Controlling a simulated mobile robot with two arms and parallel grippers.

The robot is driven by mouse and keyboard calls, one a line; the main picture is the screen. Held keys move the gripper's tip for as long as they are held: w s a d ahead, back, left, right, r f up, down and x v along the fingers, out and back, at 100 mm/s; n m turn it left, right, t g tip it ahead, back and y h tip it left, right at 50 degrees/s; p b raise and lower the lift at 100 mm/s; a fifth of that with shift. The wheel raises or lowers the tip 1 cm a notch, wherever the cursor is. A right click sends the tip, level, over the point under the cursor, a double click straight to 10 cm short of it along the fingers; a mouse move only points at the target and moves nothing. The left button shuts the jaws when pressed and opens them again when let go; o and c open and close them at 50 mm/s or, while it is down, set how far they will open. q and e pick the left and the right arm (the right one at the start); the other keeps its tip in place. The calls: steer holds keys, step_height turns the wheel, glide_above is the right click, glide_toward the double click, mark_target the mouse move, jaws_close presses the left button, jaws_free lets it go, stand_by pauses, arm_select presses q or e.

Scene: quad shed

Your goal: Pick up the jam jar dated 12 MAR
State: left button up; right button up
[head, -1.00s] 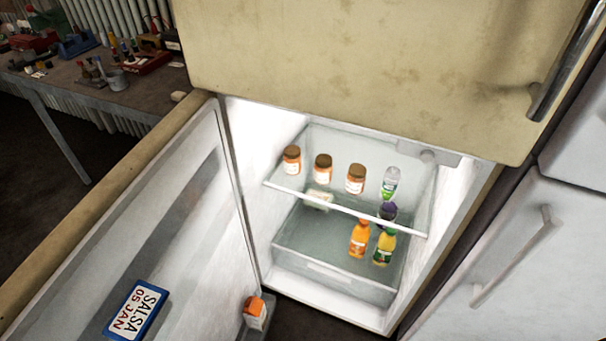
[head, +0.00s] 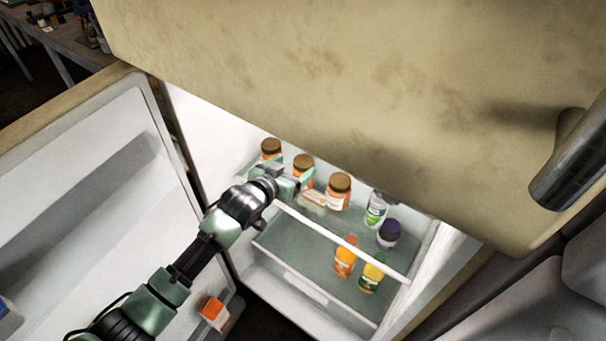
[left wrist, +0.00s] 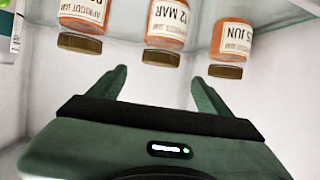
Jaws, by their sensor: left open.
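Three orange jars with brown lids stand in a row on the upper fridge shelf. The middle jar (head: 303,163) carries the label 12 MAR, which reads in the left wrist view (left wrist: 168,20), where the jars appear lids down. The jar on its right in the head view (head: 339,188) is marked apricot jam; its date is cut off. The left one (head: 271,148) shows a date ending in 5 JUN. My left gripper (left wrist: 160,77) is open and empty in front of the 12 MAR jar, apart from it. My right gripper is not in view.
A white bottle (head: 376,209) stands right of the jars. The freezer door (head: 330,80) overhangs the shelf; the open fridge door (head: 90,180) is left.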

mark_target(302, 163)
arm_select(q)
steer(key=x, duration=0.2)
steer(key=f+x, duration=0.1)
steer(key=x, duration=0.2)
steer(key=shift+w+f, duration=0.1)
steer(key=shift+w, duration=0.05)
steer(key=shift+c, duration=0.3)
jaws_close()
steer(key=shift+d+r, duration=0.1)
steer(key=shift+r, duration=0.1)
